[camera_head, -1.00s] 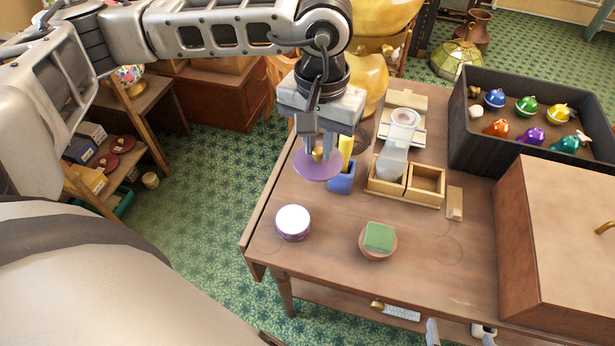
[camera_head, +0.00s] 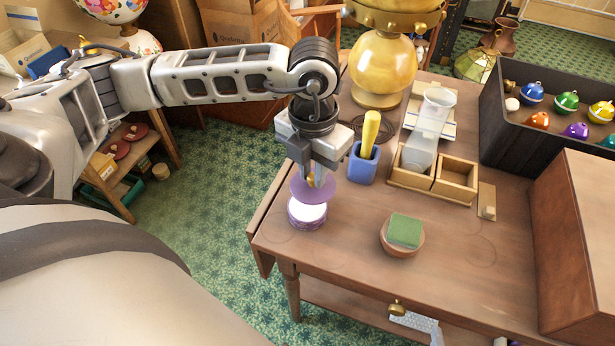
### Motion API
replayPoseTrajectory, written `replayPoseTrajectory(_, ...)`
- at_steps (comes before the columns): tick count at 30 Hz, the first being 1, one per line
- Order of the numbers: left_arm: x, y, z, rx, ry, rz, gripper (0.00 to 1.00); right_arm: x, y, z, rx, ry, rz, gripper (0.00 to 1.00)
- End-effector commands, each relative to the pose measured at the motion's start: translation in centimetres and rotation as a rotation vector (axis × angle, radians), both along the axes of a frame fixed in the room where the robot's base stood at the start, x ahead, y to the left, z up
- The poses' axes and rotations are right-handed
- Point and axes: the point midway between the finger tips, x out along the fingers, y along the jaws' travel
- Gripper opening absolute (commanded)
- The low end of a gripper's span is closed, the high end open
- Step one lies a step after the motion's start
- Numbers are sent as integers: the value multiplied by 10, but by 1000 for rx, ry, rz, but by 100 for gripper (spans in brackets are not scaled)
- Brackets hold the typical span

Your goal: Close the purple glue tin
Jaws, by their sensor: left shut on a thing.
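The purple glue tin (camera_head: 306,223) stands upright near the left edge of the wooden table, its white inside showing at the top. My left gripper (camera_head: 314,178) is shut on the purple lid (camera_head: 313,192) by its small brass-coloured knob. It holds the lid roughly level just above the tin, over its back part. The lid looks apart from the tin, with the white inside visible beneath its front edge. My right gripper is not in view.
A blue cup (camera_head: 363,164) with a yellow-handled tool stands behind the tin. A bowl with a green sponge (camera_head: 404,231) is to the right. A wooden divided box (camera_head: 456,172) and a dark tray of ornaments (camera_head: 541,125) stand farther back. The table front is clear.

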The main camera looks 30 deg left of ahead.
Motion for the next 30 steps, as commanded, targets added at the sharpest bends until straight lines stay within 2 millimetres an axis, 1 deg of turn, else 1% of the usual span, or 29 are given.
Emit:
replayPoseTrajectory(1, -1, 2, -10, 1, 1, 120, 0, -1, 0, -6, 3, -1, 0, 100)
replayPoseTrajectory(3, -2, 4, -16, 3, 3, 279, 0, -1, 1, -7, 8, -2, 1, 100)
replayPoseTrajectory(6, -3, 6, -21, 6, 2, 449, 0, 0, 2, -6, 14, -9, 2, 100)
replayPoseTrajectory(9, -3, 8, -24, 7, 1, 548, 0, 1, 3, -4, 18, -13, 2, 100)
replayPoseTrajectory(13, -3, 8, -24, 8, 1, 596, 0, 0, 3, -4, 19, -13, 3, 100)
replayPoseTrajectory(20, -3, 8, -24, 7, 1, 596, 0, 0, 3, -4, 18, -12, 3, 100)
replayPoseTrajectory(24, -3, 8, -26, 6, 0, 595, 0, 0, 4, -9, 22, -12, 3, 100)
replayPoseTrajectory(30, -4, 8, -38, 7, 0, 594, 0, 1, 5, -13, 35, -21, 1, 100)
